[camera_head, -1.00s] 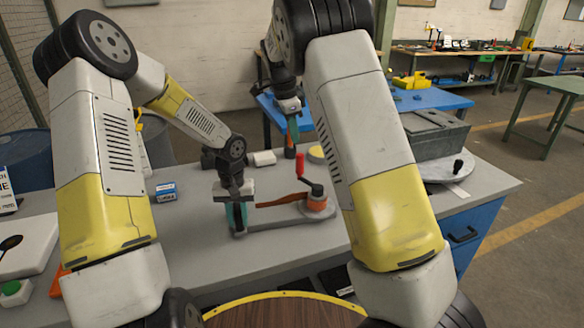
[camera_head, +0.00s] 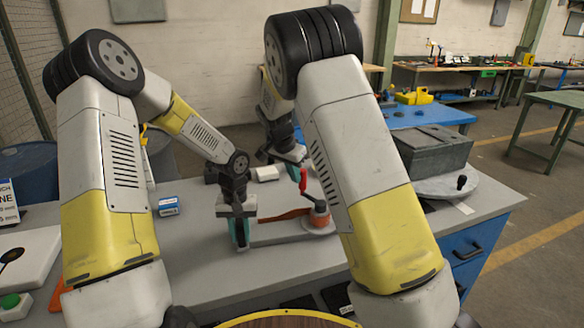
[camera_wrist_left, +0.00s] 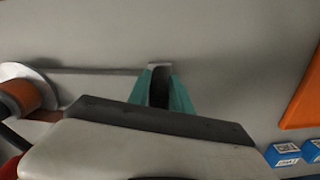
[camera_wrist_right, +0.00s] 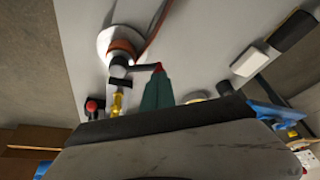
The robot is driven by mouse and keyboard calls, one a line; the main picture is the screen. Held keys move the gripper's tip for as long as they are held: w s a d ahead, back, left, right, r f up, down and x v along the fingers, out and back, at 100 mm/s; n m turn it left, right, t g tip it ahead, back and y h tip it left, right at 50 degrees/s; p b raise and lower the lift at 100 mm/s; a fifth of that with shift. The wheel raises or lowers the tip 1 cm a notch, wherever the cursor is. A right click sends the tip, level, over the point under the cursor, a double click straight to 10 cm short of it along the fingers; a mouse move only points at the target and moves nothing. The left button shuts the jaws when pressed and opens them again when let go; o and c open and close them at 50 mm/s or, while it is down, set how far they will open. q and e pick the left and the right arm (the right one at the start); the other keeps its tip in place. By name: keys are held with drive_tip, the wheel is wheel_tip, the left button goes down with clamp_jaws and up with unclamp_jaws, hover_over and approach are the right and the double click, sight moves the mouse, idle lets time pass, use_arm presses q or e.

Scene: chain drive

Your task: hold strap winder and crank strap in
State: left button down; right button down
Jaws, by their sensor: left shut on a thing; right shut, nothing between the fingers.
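The strap winder (camera_head: 290,238) lies on the grey bench as a long grey base with a round drum (camera_head: 320,216) at its right end. It has a crank with a red handle (camera_head: 303,181). An orange-brown strap (camera_head: 284,216) runs left from the drum. My left gripper (camera_head: 240,236) is shut on the winder's left end, also seen in the left wrist view (camera_wrist_left: 160,85). My right gripper (camera_head: 300,168) is shut and empty, its teal fingertips beside the red handle. In the right wrist view the handle (camera_wrist_right: 148,67) meets the fingertips; whether they touch is unclear.
My right forearm hides part of the bench.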

sight(303, 171)
drive_tip(key=shift+w+d+f, duration=0.1)
drive_tip(key=shift+f, duration=0.3)
drive_tip(key=shift+w+d, duration=0.1)
drive_tip(key=w+d+m, duration=0.1)
drive_tip(key=m, duration=0.1)
drive_tip(key=w+d+m+g+h, duration=0.1)
drive_tip(key=w+m, duration=0.1)
drive_tip(key=shift+d+m, duration=0.15)
drive_tip(key=shift+m, duration=0.25)
drive_tip(key=s+d+m+g+y, duration=0.1)
drive_tip(key=d+m+g, duration=0.4)
drive_tip(key=d+m, duration=0.7)
drive_tip(key=shift+s+d+m+g, duration=0.35)
drive_tip(key=shift+m+g, duration=0.05)
drive_tip(key=shift+m, duration=1.5)
